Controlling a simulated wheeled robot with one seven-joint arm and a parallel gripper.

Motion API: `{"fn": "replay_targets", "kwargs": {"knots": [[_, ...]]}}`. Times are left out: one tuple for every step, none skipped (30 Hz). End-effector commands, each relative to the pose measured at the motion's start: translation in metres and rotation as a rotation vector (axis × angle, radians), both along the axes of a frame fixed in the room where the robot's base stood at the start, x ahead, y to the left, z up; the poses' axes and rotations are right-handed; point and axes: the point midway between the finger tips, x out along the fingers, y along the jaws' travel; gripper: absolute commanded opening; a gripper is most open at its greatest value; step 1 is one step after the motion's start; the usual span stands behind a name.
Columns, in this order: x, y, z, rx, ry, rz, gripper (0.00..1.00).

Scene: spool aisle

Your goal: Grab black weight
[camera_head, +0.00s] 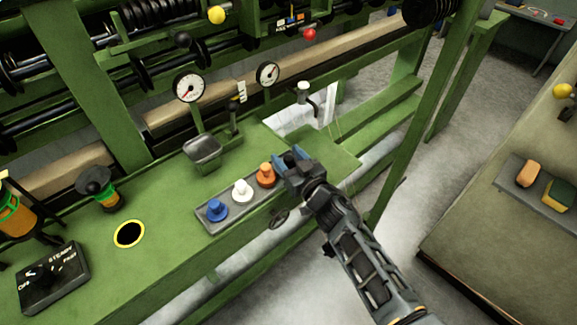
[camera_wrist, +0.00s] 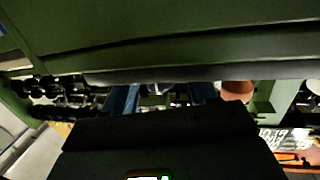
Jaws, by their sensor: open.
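My gripper (camera_head: 288,157) is at the right end of a grey tray (camera_head: 232,220) on the green bench. Its blue fingers are apart, and they also show in the wrist view (camera_wrist: 162,93). The tray holds a blue weight (camera_head: 217,210), a white weight (camera_head: 242,191) and an orange weight (camera_head: 266,175), all upright. The orange weight is just left of my gripper. No black weight can be made out; my gripper covers the tray's right end. In the wrist view, a rounded orange-brown thing (camera_wrist: 238,92) is right of the fingers, and what lies between them is too dark to tell.
A weighing pan (camera_head: 202,148) stands behind the tray, with two dials (camera_head: 189,87) above. A yellow-rimmed hole (camera_head: 130,234), a black-topped lamp (camera_head: 97,184) and a black switch box (camera_head: 52,277) are to the left. A green post (camera_head: 407,140) rises right of my gripper.

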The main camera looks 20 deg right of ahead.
Motion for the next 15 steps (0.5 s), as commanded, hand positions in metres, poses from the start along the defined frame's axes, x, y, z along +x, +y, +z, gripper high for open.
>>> {"fn": "replay_targets", "kwargs": {"knots": [[-0.0001,0.0001,0.0003,0.0,0.0,0.0,0.57],[-0.0002,0.0001,0.0003,0.0,0.0,0.0,0.57],[-0.0002,0.0001,0.0004,0.0,0.0,0.0,0.57],[-0.0003,0.0001,0.0004,0.0,0.0,0.0,0.56],[-0.0003,0.0001,0.0004,0.0,0.0,0.0,0.53],[-0.0003,0.0001,0.0004,0.0,0.0,0.0,0.49],[-0.0003,0.0001,0.0004,0.0,0.0,0.0,0.46],[-0.0004,0.0001,0.0004,0.0,0.0,0.0,0.43],[-0.0004,0.0001,0.0004,0.0,0.0,0.0,0.4],[-0.0004,0.0001,0.0004,0.0,0.0,0.0,0.37],[-0.0004,0.0001,0.0004,0.0,0.0,0.0,0.34],[-0.0004,0.0,0.0004,0.0,0.0,0.0,0.3],[-0.0004,0.0,0.0004,0.0,0.0,0.0,0.27],[-0.0004,0.0,0.0004,0.0,0.0,0.0,0.24],[-0.0004,0.0,0.0004,0.0,0.0,0.0,0.2]]}}
